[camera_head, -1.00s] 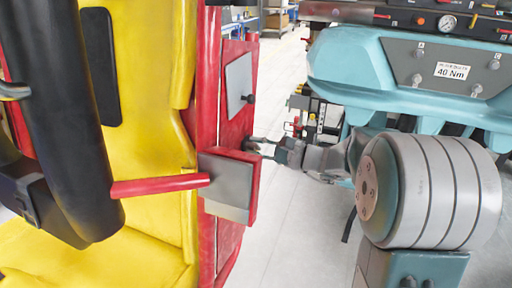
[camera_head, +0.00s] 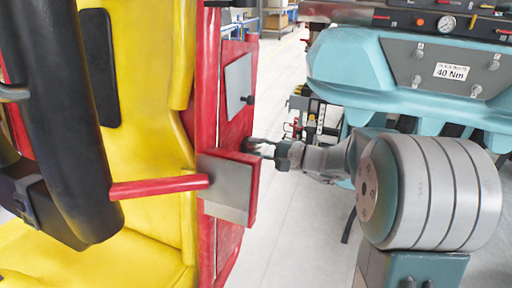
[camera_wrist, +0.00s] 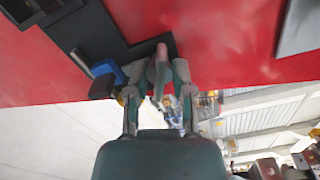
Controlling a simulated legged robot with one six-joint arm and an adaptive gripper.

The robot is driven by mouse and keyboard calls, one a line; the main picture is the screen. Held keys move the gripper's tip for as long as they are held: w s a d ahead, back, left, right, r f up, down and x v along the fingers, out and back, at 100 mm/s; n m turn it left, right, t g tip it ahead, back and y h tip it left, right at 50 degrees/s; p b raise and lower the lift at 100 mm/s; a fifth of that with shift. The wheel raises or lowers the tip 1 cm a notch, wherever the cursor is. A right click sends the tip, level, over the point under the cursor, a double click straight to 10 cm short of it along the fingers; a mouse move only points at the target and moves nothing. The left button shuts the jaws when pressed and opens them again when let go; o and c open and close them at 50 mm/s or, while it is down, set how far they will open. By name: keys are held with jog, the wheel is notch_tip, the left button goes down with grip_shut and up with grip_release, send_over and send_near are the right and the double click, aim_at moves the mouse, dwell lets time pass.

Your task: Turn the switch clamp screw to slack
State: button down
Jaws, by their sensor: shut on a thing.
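My gripper (camera_head: 262,148) is at the red side panel of the train car in the head view, just above a grey plate. In the wrist view its two fingers (camera_wrist: 160,85) are closed around a narrow pinkish-grey piece, which looks like the clamp screw (camera_wrist: 161,62). The screw stands out from a dark bracket (camera_wrist: 115,38) on the red panel. A blue block (camera_wrist: 108,69), perhaps part of the switch, sits just left of the fingers. The screw's tip and thread are hidden, and I cannot tell how tight it is.
A red-edged grey plate (camera_head: 226,187) juts out just below my gripper. A red bar (camera_head: 160,186) and yellow seat (camera_head: 150,130) lie to the left. A teal machine labelled 40 Nm (camera_head: 375,65) stands to the right. Pale floor (camera_head: 290,215) lies between.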

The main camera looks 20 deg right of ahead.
jog(key=shift+s+f, duration=0.1)
jog(key=shift+f, duration=0.15)
dwell(0.7)
jog(key=shift+c, duration=2.4)
grip_release()
jog(key=shift+a+r, duration=0.1)
jog(key=v, duration=1.2)
